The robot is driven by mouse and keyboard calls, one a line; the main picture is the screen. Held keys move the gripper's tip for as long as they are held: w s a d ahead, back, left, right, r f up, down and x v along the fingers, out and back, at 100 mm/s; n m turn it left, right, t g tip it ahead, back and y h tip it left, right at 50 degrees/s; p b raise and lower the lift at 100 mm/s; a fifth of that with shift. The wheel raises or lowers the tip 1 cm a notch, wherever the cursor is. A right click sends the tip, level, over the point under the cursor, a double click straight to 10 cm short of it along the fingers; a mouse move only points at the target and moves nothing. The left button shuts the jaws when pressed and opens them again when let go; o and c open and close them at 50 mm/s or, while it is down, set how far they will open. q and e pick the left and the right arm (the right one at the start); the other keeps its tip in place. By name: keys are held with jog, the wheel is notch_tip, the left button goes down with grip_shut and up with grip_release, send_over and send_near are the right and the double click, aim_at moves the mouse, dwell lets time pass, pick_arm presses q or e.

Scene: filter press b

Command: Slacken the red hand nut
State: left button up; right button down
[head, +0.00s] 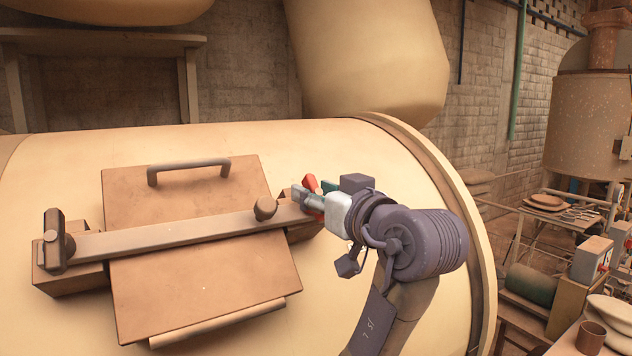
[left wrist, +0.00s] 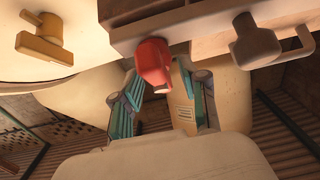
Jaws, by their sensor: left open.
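The red hand nut (head: 310,182) is at the right end of the clamp bar (head: 165,236), partly covered by my gripper in the head view. My left gripper (head: 314,191) is at that end of the bar, its jaws open. In the left wrist view the red nut (left wrist: 153,62) stands out from the bar's end, and the open fingers of the left gripper (left wrist: 155,80) are on either side of it near their tips. Whether either finger touches it I cannot tell. My right gripper is not in view.
The bar crosses a brown hatch plate (head: 205,285) on a large cream drum (head: 70,335). A round knob (head: 265,208) sits on the bar, and a grey handle (head: 188,166) stands above it. A small table (head: 555,218) with dishes is at far right.

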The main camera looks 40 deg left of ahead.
pick_arm(q)
jog(key=shift+a, duration=0.25)
jog(key=shift+c, duration=0.4)
grip_shut()
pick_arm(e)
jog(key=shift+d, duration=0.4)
